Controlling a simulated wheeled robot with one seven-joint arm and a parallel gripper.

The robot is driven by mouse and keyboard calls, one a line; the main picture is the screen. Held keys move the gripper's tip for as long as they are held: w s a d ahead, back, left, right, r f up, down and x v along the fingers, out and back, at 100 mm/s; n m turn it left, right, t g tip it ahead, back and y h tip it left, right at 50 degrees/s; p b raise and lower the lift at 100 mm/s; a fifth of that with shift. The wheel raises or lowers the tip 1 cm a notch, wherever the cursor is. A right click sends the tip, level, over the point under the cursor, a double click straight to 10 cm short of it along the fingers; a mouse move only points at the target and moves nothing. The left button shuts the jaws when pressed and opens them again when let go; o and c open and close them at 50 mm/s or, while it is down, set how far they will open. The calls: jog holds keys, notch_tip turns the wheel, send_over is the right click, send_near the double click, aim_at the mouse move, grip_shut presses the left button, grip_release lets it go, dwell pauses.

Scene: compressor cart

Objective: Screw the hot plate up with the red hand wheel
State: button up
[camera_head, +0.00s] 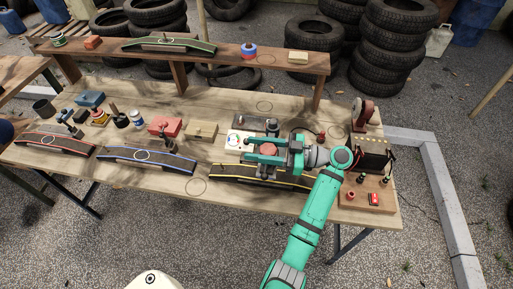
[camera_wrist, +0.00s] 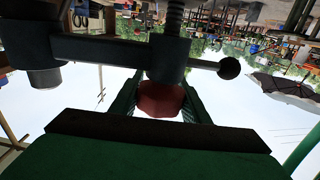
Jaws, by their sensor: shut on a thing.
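The red hand wheel (camera_head: 268,149) is between the fingers of my gripper (camera_head: 270,152), above the right half of the wooden table. In the wrist view, the red wheel (camera_wrist: 160,98) shows between the green fingers, and my gripper (camera_wrist: 160,108) is shut on it. Close to the wheel in that view are a dark collar (camera_wrist: 170,58), a threaded screw (camera_wrist: 175,14) and a crossbar with a ball end (camera_wrist: 229,68). A white panel with round marks (camera_head: 238,141) is just left of my gripper. I cannot make out the hot plate for certain; my gripper and arm cover part of this spot.
A yellow-edged black ramp (camera_head: 235,173) lies in front of the gripper. A dark box (camera_head: 372,154) and a wooden board (camera_head: 366,197) with small red parts stand to the right. Red (camera_head: 55,144) and blue-edged (camera_head: 147,159) ramps lie left. A raised shelf (camera_head: 275,61) runs behind.

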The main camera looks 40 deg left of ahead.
jog(key=shift+s+f, duration=0.2)
jog(key=o, duration=1)
jog(key=shift+o, duration=0.2)
jog(key=shift+w+r, duration=0.1)
jog(key=shift+w+d, duration=0.3)
jog(key=shift+d, duration=0.05)
jog(key=v, duration=0.9)
jog(key=shift+d, duration=0.4)
jog(key=shift+w, duration=0.1)
